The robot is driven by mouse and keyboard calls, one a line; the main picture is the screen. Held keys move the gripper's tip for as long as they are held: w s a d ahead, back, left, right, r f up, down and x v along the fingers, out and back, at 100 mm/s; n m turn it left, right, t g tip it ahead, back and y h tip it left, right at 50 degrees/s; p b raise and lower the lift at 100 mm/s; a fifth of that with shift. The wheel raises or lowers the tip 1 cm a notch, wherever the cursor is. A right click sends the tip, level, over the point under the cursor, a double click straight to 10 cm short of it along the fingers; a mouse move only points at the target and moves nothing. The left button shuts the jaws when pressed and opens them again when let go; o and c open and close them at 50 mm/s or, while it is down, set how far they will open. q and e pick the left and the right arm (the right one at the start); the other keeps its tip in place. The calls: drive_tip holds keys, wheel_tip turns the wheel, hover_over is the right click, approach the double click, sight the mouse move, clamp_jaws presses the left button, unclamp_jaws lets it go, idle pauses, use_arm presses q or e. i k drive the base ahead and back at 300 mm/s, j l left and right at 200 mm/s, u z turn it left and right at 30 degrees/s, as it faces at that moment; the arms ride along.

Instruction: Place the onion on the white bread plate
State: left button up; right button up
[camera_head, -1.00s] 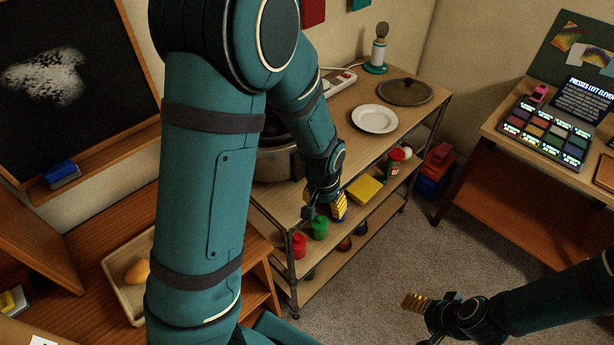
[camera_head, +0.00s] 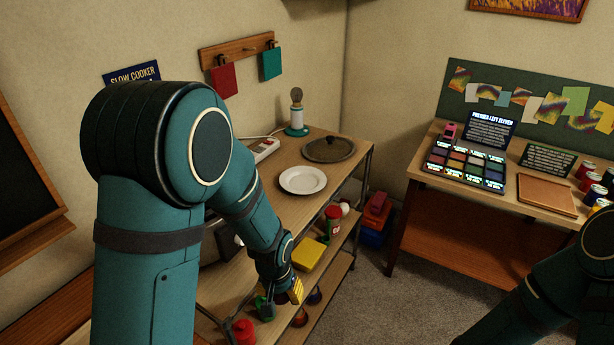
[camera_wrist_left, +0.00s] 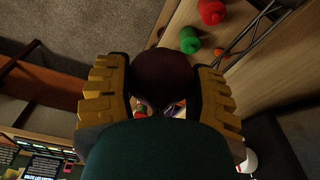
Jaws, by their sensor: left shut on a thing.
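The dark red, round onion (camera_wrist_left: 160,75) sits between the two yellow-padded fingers of my left gripper (camera_wrist_left: 160,100) in the left wrist view. My left gripper (camera_head: 291,291) is shut on it. In the head view the gripper hangs by the front edge of the shelf unit, and I cannot make out the onion there. The white bread plate (camera_head: 303,180) lies on the unit's top board, behind and above the gripper in the picture. The plate is empty. My right arm shows at the lower right, but its gripper is out of view.
The shelf unit's top also holds a dark round lid (camera_head: 328,150), a lamp (camera_head: 296,118) and a partly hidden slow cooker (camera_head: 214,250). Lower down are a yellow box (camera_head: 308,254) and a red jar (camera_head: 243,333). Carpeted floor (camera_head: 385,300) is clear beside the unit.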

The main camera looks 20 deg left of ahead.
sight(303, 183)
drive_tip(key=i+l, duration=0.2)
drive_tip(key=i, duration=0.3)
drive_tip(key=i+l, duration=0.25)
drive_tip(key=i, duration=0.25)
